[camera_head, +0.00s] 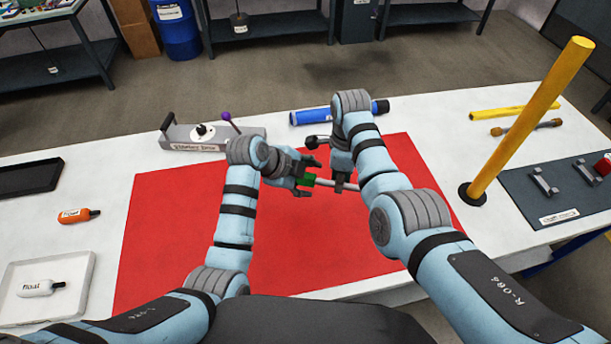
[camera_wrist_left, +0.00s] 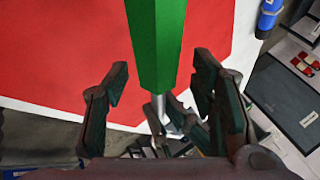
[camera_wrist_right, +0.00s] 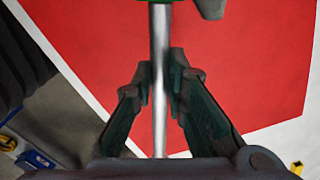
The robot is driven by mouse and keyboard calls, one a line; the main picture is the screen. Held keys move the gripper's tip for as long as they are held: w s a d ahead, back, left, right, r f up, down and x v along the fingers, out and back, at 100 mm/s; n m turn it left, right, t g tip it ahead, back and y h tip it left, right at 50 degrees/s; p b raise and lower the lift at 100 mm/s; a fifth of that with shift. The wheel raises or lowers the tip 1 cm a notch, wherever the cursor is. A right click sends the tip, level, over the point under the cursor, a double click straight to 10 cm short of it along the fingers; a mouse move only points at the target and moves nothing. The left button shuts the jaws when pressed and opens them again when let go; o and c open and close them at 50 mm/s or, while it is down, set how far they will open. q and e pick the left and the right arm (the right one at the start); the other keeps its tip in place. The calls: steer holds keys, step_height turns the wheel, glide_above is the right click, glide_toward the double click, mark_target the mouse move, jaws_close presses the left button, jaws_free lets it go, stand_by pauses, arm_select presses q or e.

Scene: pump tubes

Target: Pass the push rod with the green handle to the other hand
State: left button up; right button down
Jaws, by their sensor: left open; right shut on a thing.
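The push rod has a green handle (camera_head: 308,180) and a thin silver shaft (camera_head: 324,183), lying roughly level above the red mat. My right gripper (camera_head: 340,182) is shut on the shaft, which runs between its fingers in the right wrist view (camera_wrist_right: 159,75). The green handle shows at the top edge of that view (camera_wrist_right: 168,2). My left gripper (camera_head: 303,178) is open at the handle end. In the left wrist view the green handle (camera_wrist_left: 156,40) lies between the spread left fingers (camera_wrist_left: 162,75), with gaps on both sides. The rod's far end is hidden.
The red mat (camera_head: 165,235) covers the middle of the white table. A grey stand (camera_head: 180,145) and a blue tube (camera_head: 310,117) lie behind it. A tall yellow tube (camera_head: 530,115) stands upright at right. Black and white trays (camera_head: 92,290) are at left.

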arm_select(q)
jaws_close()
arm_select(e)
steer(key=c, duration=1.5)
jaws_free()
